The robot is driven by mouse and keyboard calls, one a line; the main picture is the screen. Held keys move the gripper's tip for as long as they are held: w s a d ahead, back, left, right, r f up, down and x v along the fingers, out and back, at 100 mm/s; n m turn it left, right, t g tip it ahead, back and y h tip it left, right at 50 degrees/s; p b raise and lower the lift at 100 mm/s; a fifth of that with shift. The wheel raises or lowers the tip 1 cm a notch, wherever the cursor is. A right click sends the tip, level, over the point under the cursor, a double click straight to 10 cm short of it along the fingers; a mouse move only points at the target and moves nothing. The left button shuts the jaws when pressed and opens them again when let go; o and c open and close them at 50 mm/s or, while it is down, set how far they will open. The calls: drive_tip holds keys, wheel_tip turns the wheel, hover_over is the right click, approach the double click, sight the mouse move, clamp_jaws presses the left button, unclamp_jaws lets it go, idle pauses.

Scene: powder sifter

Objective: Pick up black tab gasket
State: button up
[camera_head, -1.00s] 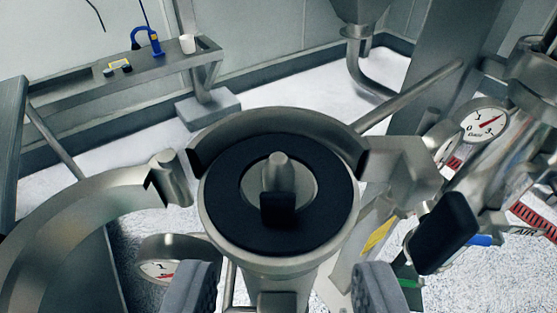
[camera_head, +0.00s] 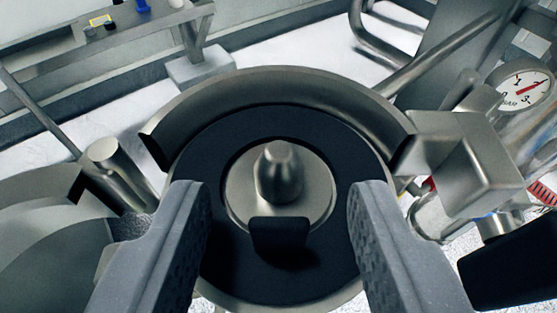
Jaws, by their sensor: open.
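The black tab gasket (camera_head: 282,275) is a flat black ring with a small black tab (camera_head: 279,235) standing up at the near side of its inner hole. It lies on the round steel flange, around a steel centre piece with an upright peg (camera_head: 279,172). My gripper (camera_head: 279,205) is open and empty. Its two grey fingers reach in from the bottom of the view, one on each side of the tab, over the left and right parts of the ring. I cannot tell whether the fingers touch the ring.
A curved steel clamp half (camera_head: 270,85) wraps the far side of the flange, with a block (camera_head: 465,160) at its right end. The other clamp half (camera_head: 50,230) is swung out left. A pressure gauge (camera_head: 522,90) and black handle (camera_head: 515,265) are at right. A shelf (camera_head: 100,50) stands behind.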

clamp_jaws()
drive_tip(key=shift+r, duration=0.1)
